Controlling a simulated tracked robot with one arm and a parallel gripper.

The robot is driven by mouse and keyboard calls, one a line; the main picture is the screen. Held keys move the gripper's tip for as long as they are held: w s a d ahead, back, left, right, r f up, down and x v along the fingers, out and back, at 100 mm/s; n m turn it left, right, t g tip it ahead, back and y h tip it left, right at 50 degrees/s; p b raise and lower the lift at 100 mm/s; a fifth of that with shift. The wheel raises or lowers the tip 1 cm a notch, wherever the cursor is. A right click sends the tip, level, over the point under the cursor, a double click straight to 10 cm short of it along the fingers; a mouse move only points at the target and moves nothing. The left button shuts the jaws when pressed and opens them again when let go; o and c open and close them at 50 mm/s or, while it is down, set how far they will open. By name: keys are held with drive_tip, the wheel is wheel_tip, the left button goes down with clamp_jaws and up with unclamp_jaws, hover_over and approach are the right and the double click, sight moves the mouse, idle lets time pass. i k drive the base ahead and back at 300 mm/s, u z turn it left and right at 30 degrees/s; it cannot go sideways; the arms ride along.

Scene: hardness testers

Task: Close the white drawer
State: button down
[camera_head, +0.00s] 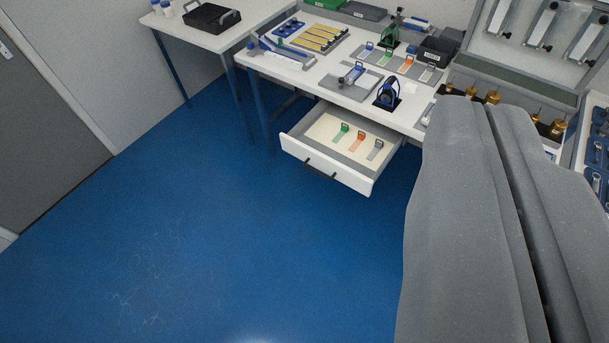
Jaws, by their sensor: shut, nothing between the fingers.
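The white drawer (350,179) is pulled out from under the white table in the middle of the view. Its front has a dark handle (320,168). Inside lie green, orange and grey tagged pieces (359,142) on a pale bottom. My gripper (487,106) fills the right side of the view, large and grey. Its two fingers lie together with a thin dark seam between them, and nothing shows in them. In the picture it is right of the drawer and apart from the handle. It hides part of the table's right side.
The white table (290,76) above the drawer carries several tools, yellow bars, tagged strips and a black box (438,51). A second white table (195,36) with a black tray (211,17) stands at the upper left. The blue floor (210,230) before the drawer is clear.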

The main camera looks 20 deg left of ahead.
sight(310, 140)
drive_tip(key=i, duration=1)
